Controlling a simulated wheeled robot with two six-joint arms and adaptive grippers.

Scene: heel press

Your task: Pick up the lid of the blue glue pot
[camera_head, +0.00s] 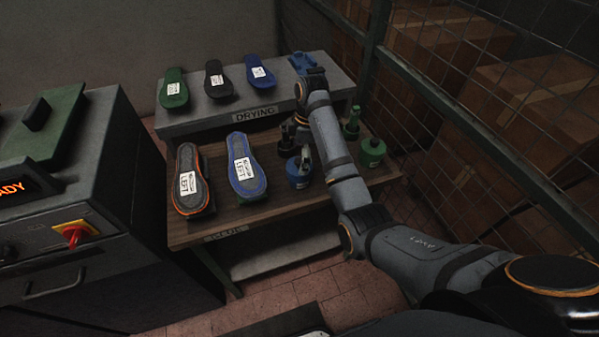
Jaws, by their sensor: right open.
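The blue glue pot (298,179) stands on the right half of the wooden bench, just right of a blue sole. Its lid appears to be on top, but my gripper and its dark fingers partly cover that area, so I cannot make out the lid clearly. My right gripper (298,150) is open, pointing down just above and behind the pot. I cannot tell whether its fingers touch the lid. My left gripper is out of view.
Two labelled soles lie left on the bench (282,203). The grey drying shelf (205,118) rises behind. A wire fence bounds the right; a machine (75,210) stands left.

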